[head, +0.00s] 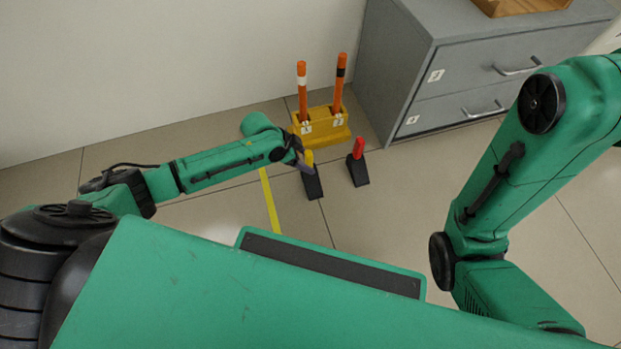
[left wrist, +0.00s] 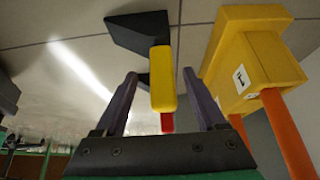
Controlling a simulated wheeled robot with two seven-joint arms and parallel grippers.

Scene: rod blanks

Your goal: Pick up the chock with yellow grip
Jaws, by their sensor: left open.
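The chock with yellow grip (head: 313,185) stands on the tiled floor in front of the yellow block, a black wedge with an upright yellow handle. My left gripper (head: 306,163) is at its handle. In the left wrist view the chock's yellow grip (left wrist: 162,80) shows between the two open fingers of my left gripper (left wrist: 162,100), with a gap on each side. The fingers are not closed on it. My right gripper is not in view; only its arm shows at the right of the head view.
A chock with red grip (head: 358,172) stands just right of it. Behind is a yellow block (head: 322,128) holding two upright orange rods (head: 303,90). A grey drawer cabinet (head: 390,65) stands at the back right. A yellow line (head: 270,203) marks the floor.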

